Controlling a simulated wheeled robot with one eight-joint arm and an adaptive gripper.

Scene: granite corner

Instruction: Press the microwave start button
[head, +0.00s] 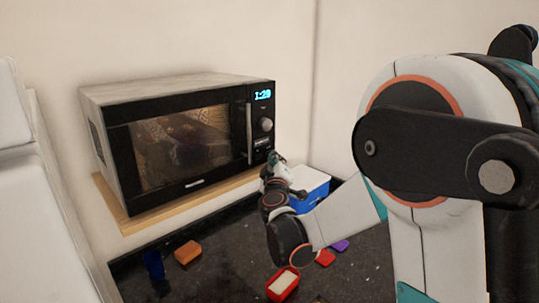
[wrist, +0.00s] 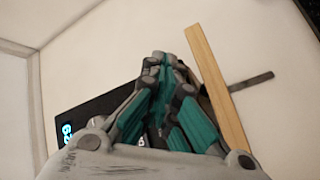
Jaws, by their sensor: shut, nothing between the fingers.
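The black-fronted microwave (head: 190,140) stands against the wall with its door shut. Its blue display (head: 263,95) reads about 1:29, with a round knob (head: 266,125) below it and small buttons (head: 261,142) under the knob. My gripper (head: 274,158) is at the lower right of the control panel; whether it touches the panel I cannot tell. The start button cannot be told apart, and the gripper covers the panel's bottom. In the wrist view, my gripper (wrist: 160,60) has its fingers together and empty, with part of the black panel (wrist: 95,115) behind them.
A wooden shelf (head: 135,222) carries the microwave. Below on the dark counter are a blue-and-white box (head: 312,190), a red container (head: 283,284), an orange block (head: 187,252), a blue cup (head: 153,264) and small red (head: 325,258) and purple (head: 340,246) items.

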